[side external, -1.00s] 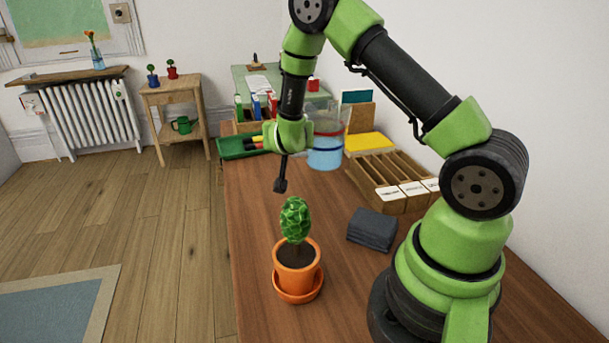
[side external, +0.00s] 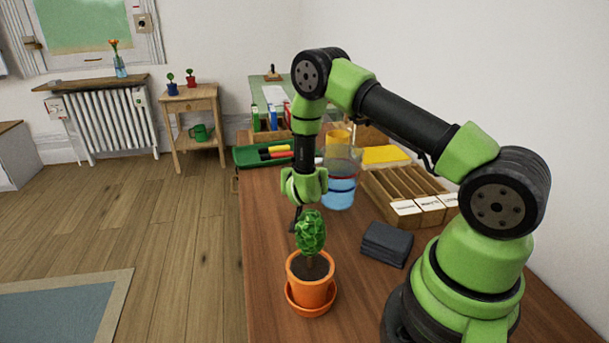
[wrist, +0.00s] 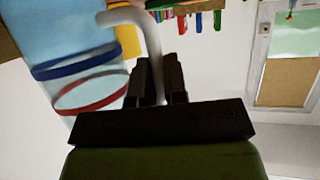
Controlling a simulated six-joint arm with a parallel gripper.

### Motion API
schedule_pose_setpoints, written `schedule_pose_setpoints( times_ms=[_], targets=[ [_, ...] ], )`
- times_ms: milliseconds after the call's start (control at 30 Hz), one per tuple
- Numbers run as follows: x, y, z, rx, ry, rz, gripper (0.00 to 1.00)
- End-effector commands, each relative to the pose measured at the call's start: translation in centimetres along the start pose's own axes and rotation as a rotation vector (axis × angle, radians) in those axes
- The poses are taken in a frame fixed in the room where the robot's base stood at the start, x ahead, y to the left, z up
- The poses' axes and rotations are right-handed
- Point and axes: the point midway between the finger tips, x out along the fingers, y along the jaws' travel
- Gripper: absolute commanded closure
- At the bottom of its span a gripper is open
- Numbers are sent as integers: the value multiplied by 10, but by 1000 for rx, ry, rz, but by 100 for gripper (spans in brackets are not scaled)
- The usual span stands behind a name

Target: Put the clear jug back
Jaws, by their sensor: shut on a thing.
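The clear jug (side external: 340,186) holds blue liquid and has a blue and a red band. In the side view it looks upright above the wooden table, just right of my gripper (side external: 310,185). Whether its base touches the table, I cannot tell. In the wrist view the jug (wrist: 85,60) fills the upper left. Its pale curved handle (wrist: 135,17) runs down between the two dark fingers of my gripper (wrist: 158,78), which are shut on it. The fingertips are hard to make out in the side view.
A potted plant (side external: 311,275) on an orange saucer stands in front of my gripper. Dark slabs (side external: 387,244) and a wooden card box (side external: 408,195) lie to the right. A green tray of markers (side external: 265,155) is behind left. The table (side external: 268,230) is bare left of the plant.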

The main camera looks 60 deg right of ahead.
Motion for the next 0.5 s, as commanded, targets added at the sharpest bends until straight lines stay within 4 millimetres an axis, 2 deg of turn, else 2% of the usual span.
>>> schedule_pose_setpoints(
  times_ms=[33, 100, 133, 500],
  targets=[
    [0, 0, 0, 0, 0, 0, 82],
    [0, 0, 0, 0, 0, 0, 66],
    [0, 0, 0, 0, 0, 0, 61],
    [-4, 0, -3, -2, -1, -1, 61]
  ],
)
